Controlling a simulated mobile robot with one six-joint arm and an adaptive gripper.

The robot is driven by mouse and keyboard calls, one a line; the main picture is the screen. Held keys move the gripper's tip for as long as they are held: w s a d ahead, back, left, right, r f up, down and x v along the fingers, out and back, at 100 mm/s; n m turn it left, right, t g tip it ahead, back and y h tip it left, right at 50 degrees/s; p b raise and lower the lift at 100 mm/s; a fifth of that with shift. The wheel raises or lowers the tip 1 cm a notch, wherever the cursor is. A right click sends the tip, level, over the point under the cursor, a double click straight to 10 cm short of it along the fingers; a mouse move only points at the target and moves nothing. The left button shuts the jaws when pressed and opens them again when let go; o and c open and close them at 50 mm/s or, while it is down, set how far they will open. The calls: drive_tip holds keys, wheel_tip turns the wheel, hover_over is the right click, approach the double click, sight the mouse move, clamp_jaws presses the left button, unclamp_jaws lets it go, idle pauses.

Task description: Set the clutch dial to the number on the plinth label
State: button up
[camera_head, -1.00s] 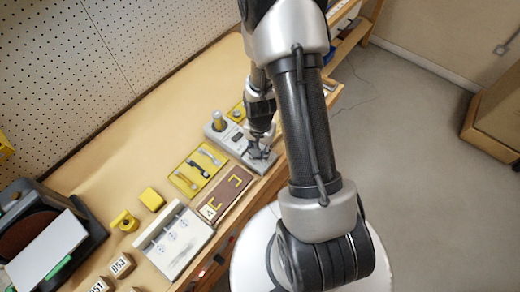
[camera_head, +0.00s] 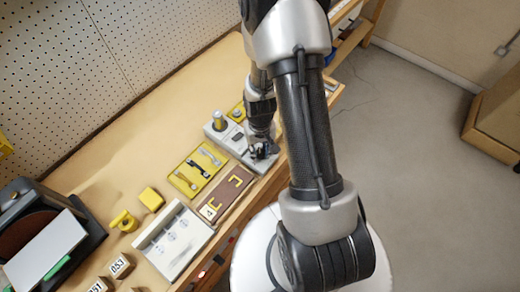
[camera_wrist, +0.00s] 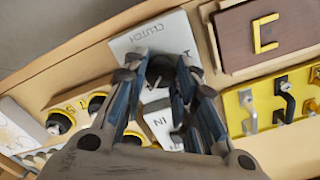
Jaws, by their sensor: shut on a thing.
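The pale grey clutch unit (camera_head: 228,141) stands near the bench's front edge. In the wrist view its light plate (camera_wrist: 150,35) carries the word CLUTCH, turned around, and a part reading IN shows lower down. My gripper (camera_head: 263,152) is over the unit's near end. In the wrist view the gripper (camera_wrist: 165,72) has its fingers closed around the dark dial (camera_wrist: 161,70), which is mostly hidden. I cannot read its setting. A brown plinth (camera_head: 237,188) beside the unit has a white label (camera_head: 209,211) that looks like a 4.
A yellow tray (camera_head: 181,184) with several handles lies beside the plinth. A white gauge panel (camera_head: 188,234), yellow blocks (camera_head: 151,199) and numbered blocks (camera_head: 121,266) are further left. A pegboard (camera_head: 100,70) backs the bench. Bare bench lies behind the tray.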

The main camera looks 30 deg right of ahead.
sight(260, 152)
idle(0.3)
drive_tip(key=o, duration=0.8)
wheel_tip(260, 152, up, 12)
idle(0.4)
idle(0.3)
